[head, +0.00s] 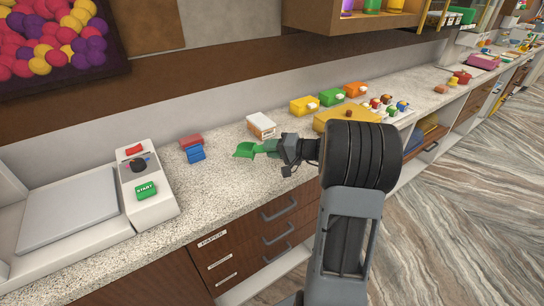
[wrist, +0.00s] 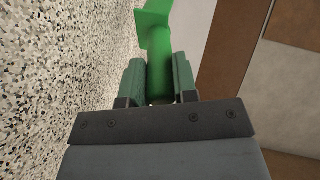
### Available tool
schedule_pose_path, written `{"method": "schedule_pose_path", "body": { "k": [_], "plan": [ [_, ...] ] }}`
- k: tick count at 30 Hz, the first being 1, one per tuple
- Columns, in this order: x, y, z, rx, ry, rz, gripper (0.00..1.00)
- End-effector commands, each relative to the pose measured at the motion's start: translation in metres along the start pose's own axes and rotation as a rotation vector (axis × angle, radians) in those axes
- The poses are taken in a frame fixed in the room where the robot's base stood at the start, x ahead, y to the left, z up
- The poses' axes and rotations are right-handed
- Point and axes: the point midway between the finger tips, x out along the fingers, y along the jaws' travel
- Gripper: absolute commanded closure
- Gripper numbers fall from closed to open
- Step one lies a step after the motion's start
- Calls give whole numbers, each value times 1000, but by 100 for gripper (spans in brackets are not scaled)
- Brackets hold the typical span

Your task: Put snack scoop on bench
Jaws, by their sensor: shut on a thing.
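The snack scoop (head: 245,150) is green and shows just left of my gripper (head: 274,148) in the head view. In the wrist view the green scoop (wrist: 159,50) runs between the two fingers, with its handle in the jaws of my gripper (wrist: 159,80). My gripper is shut on the handle. The speckled stone bench top (head: 215,180) lies below the scoop; it fills the left side of the wrist view (wrist: 60,60). I cannot tell whether the scoop touches the bench.
A white box (head: 261,126) stands just behind the scoop. Red and blue blocks (head: 193,147) and a machine with a green START button (head: 147,190) are to the left. Yellow, green and orange boxes (head: 331,97) stand to the right.

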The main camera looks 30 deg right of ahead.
Motion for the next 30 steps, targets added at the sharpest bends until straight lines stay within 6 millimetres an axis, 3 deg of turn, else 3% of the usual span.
{"method": "schedule_pose_path", "body": {
  "k": [10, 18, 30],
  "plan": [
    [8, 16, -8, 1, -2, -1, 97],
    [15, 45, -2, 2, -2, -1, 97],
    [16, 49, 0, -1, -2, -2, 97]
  ]
}}
